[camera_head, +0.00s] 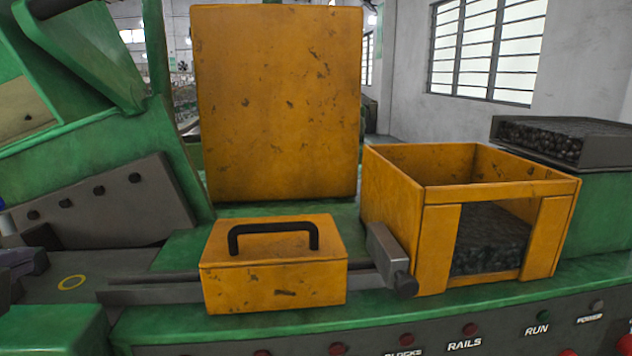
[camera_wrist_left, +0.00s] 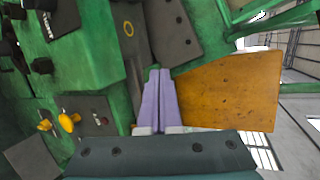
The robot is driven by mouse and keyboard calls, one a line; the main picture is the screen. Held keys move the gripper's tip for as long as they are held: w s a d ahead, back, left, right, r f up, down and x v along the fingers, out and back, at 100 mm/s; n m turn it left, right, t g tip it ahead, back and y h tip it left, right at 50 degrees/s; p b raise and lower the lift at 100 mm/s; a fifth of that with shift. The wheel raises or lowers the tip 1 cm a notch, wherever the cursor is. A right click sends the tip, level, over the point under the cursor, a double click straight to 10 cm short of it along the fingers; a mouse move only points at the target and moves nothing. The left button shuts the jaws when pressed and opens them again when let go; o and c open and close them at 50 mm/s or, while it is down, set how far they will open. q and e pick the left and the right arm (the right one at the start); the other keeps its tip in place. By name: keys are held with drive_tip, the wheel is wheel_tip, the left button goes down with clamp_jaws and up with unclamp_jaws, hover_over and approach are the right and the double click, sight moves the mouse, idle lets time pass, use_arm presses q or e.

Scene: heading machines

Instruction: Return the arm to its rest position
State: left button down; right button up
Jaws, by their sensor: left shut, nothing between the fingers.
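My left gripper (camera_wrist_left: 158,75) shows in the left wrist view with its two pale purple fingers together and nothing between them. Its fingertips appear in front of the green machine, between a grey bolted plate (camera_wrist_left: 175,30) and an orange panel (camera_wrist_left: 228,92). In the head view only a small bluish sliver at the far left edge looks like part of this gripper; the rest of the arm is out of frame. My right gripper is in neither view.
An orange block with a black handle (camera_head: 272,280) sits on a rail beside an open orange box (camera_head: 400,225). A tall orange panel (camera_head: 275,100) stands behind. Green machine parts (camera_head: 85,150) rise at left. A dark tray (camera_head: 600,152) is at right. Buttons line the front.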

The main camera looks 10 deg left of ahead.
use_arm(q)
drive_tip(key=s+d+f+n+g+h, duration=0.4)
drive_tip(key=s+d+f+n, duration=0.2)
drive_tip(key=s, duration=0.3)
drive_tip(key=s+d+f+n+g+h, duration=0.3)
drive_tip(key=s+d+f+n+g, duration=0.3)
drive_tip(key=s, duration=0.3)
wheel_tip(320, 180, up, 24)
drive_tip(key=t+p, duration=0.1)
drive_tip(key=p, duration=2.3)
drive_tip(key=shift+w+t, duration=0.15)
drive_tip(key=shift+t, duration=0.15)
